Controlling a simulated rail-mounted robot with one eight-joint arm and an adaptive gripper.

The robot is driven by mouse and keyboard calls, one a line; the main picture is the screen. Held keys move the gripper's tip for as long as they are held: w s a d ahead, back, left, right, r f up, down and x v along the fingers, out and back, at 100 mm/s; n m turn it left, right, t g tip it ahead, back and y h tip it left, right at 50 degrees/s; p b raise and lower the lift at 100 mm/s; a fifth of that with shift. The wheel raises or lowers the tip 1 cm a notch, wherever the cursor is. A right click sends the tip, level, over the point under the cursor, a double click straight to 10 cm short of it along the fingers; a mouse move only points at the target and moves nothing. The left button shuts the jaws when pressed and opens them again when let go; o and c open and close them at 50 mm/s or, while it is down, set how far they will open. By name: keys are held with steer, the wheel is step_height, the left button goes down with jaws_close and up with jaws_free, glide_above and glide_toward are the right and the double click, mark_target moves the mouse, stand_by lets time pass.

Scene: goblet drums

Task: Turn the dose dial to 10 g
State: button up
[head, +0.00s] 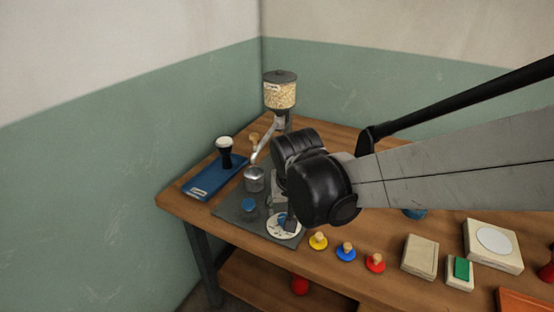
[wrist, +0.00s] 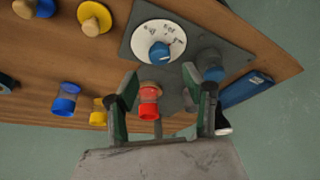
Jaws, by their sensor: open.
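The dose dial (head: 284,230) is a white disc with dark marks on the front part of a dark grey plate. In the wrist view the dial (wrist: 146,33) shows whole, with a blue knob (wrist: 160,52) at its lower edge. The marks are too small to read surely. My gripper (wrist: 165,88) is open, its two fingers spread wide with nothing held. In the wrist view the knob lies beyond the fingertips, between their lines and apart from both. In the head view my gripper (head: 291,217) hangs over the dial and hides part of it.
On the plate (head: 228,212) are another blue knob (head: 249,205) and a metal cup (head: 254,180). A grain hopper (head: 280,92) stands behind.

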steer(key=b+x, duration=0.1)
steer(key=x, duration=0.5)
steer(key=shift+w+f, duration=0.15)
steer(key=shift+f, duration=0.2)
steer(key=c, duration=1.1)
